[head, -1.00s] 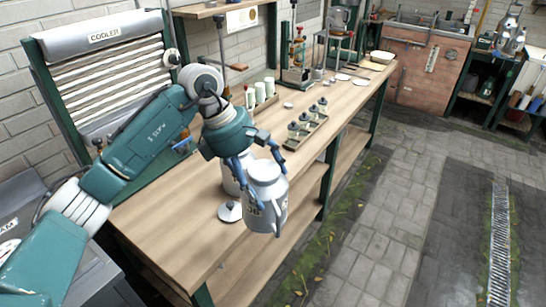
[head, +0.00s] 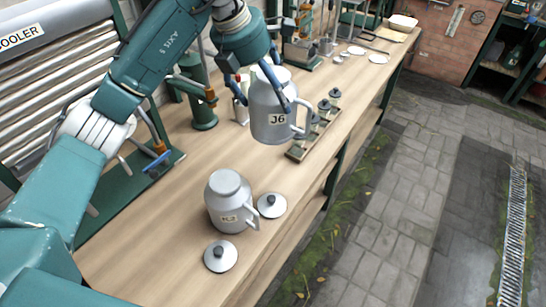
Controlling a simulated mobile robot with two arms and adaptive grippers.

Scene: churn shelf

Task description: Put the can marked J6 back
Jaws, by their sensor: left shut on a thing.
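The can marked J6 (head: 268,118) is a grey metal can with a side handle and a white label, in the upper middle of the head view. My left gripper (head: 262,85) is shut on it near its top and holds it upright above the wooden bench (head: 165,235). A second grey can (head: 230,203) stands lower on the bench, its label only partly readable. Two round grey lids with dark knobs lie beside it, one to its right (head: 271,205) and one below it (head: 220,256). My right gripper is not in view.
A wooden rack with several small capped pots (head: 297,151) stands behind and right of the held can. A green stand (head: 202,112) and the cooler's slatted front (head: 55,85) are at the left. The bench around the lids is bare.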

